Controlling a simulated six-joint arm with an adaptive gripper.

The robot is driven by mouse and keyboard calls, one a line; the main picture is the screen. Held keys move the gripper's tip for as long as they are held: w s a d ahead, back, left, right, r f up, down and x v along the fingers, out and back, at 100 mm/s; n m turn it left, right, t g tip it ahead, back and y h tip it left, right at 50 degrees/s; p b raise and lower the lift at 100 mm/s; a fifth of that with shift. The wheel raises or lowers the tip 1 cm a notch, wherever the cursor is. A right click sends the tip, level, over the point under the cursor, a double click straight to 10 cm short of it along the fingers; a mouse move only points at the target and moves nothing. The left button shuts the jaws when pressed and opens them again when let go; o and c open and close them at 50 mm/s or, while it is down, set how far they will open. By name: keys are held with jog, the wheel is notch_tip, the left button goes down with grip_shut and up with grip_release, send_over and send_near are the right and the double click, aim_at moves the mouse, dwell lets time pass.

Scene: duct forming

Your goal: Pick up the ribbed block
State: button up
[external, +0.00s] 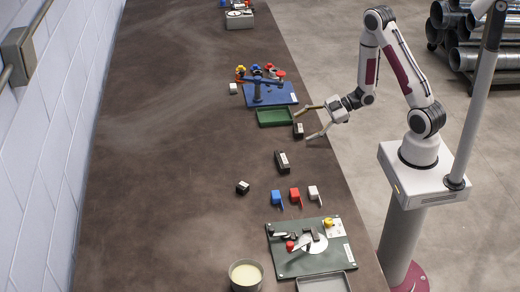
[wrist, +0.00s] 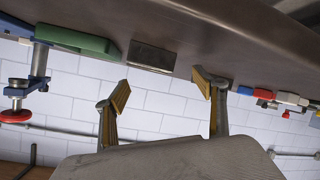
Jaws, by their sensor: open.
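Three small dark blocks lie on the brown table, and I cannot make out ribs on any of them. One dark block (external: 298,130) is just below the green tray; a longer one (external: 283,161) is further down, and another (external: 243,187) lies left of that. My gripper (external: 306,122) is open and empty at the table's right edge, its fingers spread toward the nearest dark block. In the wrist view, where the scene is upside down, a dark block (wrist: 152,57) is beyond my open fingertips (wrist: 163,88), apart from them.
The green tray (external: 275,123) is close to the upper finger, with a blue fixture (external: 270,94) behind it. Blue (external: 277,199), red (external: 295,195) and white (external: 314,192) pieces stand above a dark green board (external: 290,262). The table's left side is clear.

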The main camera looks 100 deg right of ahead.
aim_at(296, 131)
jog(key=shift+s+f+m+t, duration=0.4)
jog(key=shift+s+m+t, duration=0.15)
jog(key=shift+s, duration=0.25)
jog(key=shift+s+d+f+m+t, duration=0.15)
jog(key=shift+s+m+t, duration=0.15)
jog(key=shift+s+m, duration=0.15)
jog(key=shift+s+d+f+m+t, duration=0.15)
jog(key=shift+s+m+t, duration=0.15)
jog(key=shift+m, duration=0.2)
jog(key=shift+s+d+f+m+t+h, duration=0.3)
jog(key=shift+s+m, duration=0.3)
jog(key=shift+m, duration=0.2)
jog(key=shift+s+d+f+m+t+h, duration=0.15)
jog(key=shift+s+f+m+h, duration=0.1)
jog(key=shift+s+m, duration=0.45)
jog(key=shift+w, duration=0.3)
jog(key=shift+w+f, duration=0.2)
jog(key=shift+w, duration=1)
jog(key=shift+w, duration=0.15)
jog(key=shift+w+d+f, duration=0.1)
jog(key=shift+w+f, duration=0.05)
jog(key=shift+w, duration=1.05)
jog(key=shift+w+d+f, duration=0.1)
jog(key=shift+w+f, duration=0.05)
jog(key=shift+w, duration=1.05)
jog(key=c, duration=1.6)
